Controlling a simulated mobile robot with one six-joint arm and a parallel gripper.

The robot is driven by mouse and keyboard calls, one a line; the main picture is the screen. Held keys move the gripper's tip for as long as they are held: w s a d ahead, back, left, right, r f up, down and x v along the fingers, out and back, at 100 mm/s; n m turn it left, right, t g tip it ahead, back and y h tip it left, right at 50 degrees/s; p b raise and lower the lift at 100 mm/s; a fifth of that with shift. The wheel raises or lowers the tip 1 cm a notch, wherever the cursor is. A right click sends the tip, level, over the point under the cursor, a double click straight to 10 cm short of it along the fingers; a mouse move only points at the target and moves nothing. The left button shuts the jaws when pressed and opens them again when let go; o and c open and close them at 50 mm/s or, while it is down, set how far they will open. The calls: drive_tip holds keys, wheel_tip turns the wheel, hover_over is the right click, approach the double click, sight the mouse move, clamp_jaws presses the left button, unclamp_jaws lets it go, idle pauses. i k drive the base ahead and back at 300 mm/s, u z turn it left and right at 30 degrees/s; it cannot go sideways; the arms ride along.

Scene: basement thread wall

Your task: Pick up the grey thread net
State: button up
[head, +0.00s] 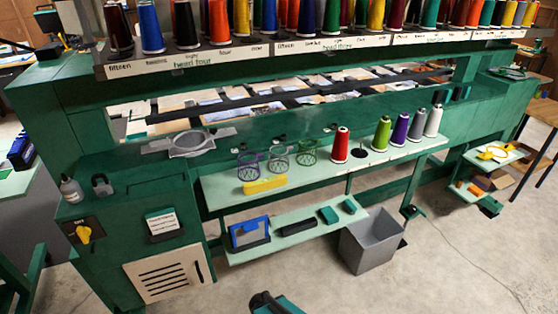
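The grey thread net (279,157) is a small open-mesh cup on the pale green shelf (222,190) along the front of the green machine. It stands between a purple net (247,165) on its left and a green net (307,153) on its right. A dark and teal part, which looks like the end of my arm (274,303), shows at the bottom edge, well below and apart from the nets. Its fingers cannot be made out, and most of it is cut off by the frame.
A yellow block (265,185) lies in front of the purple and grey nets. A red cone (340,146) and several other thread cones stand to the right. A lower shelf (290,228) holds a blue-framed item (249,233). A grey bin (370,242) stands on the floor.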

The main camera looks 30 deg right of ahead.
sight(291, 148)
drive_tip(key=z, duration=0.8)
drive_tip(key=k, duration=0.15)
drive_tip(key=u, duration=3.1)
drive_tip(key=k, duration=0.85)
drive_tip(key=z, duration=0.7)
